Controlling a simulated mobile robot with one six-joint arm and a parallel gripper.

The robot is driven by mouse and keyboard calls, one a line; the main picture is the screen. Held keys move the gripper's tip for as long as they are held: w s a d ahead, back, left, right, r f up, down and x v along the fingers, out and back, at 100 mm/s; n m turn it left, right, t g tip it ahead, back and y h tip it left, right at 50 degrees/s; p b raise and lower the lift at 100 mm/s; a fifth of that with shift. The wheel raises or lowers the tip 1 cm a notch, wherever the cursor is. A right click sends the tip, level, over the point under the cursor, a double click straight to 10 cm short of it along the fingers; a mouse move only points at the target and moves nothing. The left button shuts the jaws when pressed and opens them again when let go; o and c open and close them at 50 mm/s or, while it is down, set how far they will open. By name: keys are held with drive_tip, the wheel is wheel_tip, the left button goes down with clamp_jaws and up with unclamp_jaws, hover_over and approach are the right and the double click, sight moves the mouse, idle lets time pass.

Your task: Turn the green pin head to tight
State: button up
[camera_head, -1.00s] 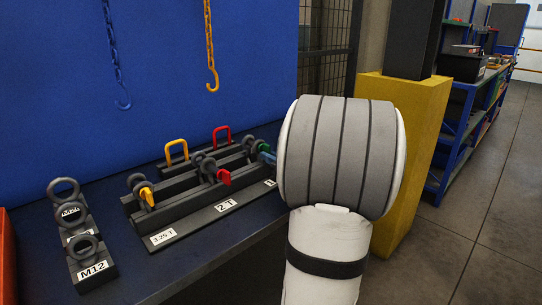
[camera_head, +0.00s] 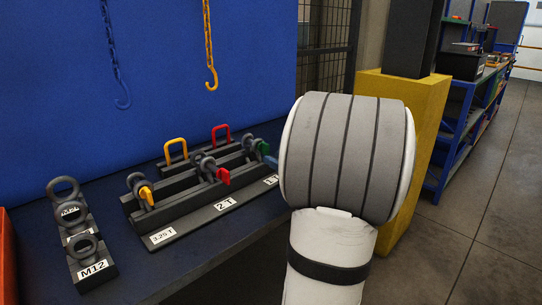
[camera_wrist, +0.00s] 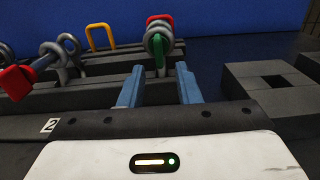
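The green pin head (camera_wrist: 159,52) is a flat upright tab on a grey shackle in the wrist view. In the head view, the green pin head (camera_head: 263,148) shows only partly at the right end of the shackle rack (camera_head: 190,215). My gripper (camera_wrist: 159,70) is open. In the head view my arm hides most of the gripper.
A red pin head (camera_head: 222,176) and a yellow pin head (camera_head: 146,195) sit left on the same rack. Yellow (camera_head: 175,150) and red (camera_head: 220,133) loops stand behind. Black blocks (camera_wrist: 268,88) lie to the right in the wrist view. Eye bolts (camera_head: 83,249) stand at the left.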

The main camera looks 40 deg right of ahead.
drive_tip(key=s, duration=0.4)
drive_tip(key=shift+s+d, duration=0.15)
drive_tip(key=shift+s, duration=0.25)
